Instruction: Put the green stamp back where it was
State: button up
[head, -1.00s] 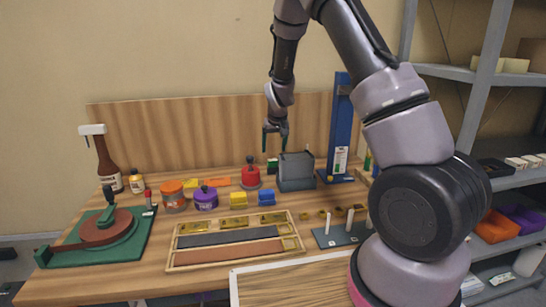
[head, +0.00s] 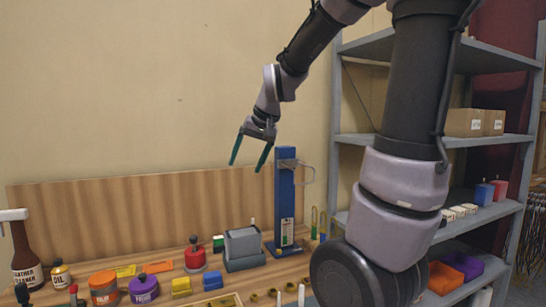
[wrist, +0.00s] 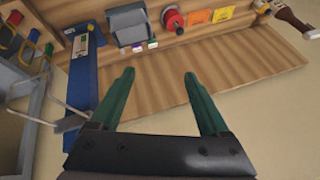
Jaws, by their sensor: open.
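My gripper (head: 250,150) is open and empty, raised well above the bench in front of the wall. Its two green fingers stand wide apart in the wrist view (wrist: 160,92), with nothing between them. A small green-and-white piece that looks like the green stamp (head: 218,242) is at the left side of the grey holder (head: 243,247), partly hidden. I cannot tell whether the green piece is seated in a slot.
A blue upright press (head: 285,200) with a wire loop stands right of the holder. A red-based stamp-like tool (head: 195,255), an orange jar (head: 104,287) and a purple jar (head: 143,289) stand left. A wooden backboard (head: 110,225) runs behind. Grey shelves (head: 440,140) are at the right.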

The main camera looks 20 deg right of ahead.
jog(key=s+r, duration=0.1)
jog(key=s, duration=0.6)
jog(key=s+d+r+m+t, duration=0.1)
jog(key=s+r, duration=0.1)
jog(key=s, duration=0.6)
jog(key=shift+s+d+r, duration=0.15)
jog(key=shift+s+r, duration=0.15)
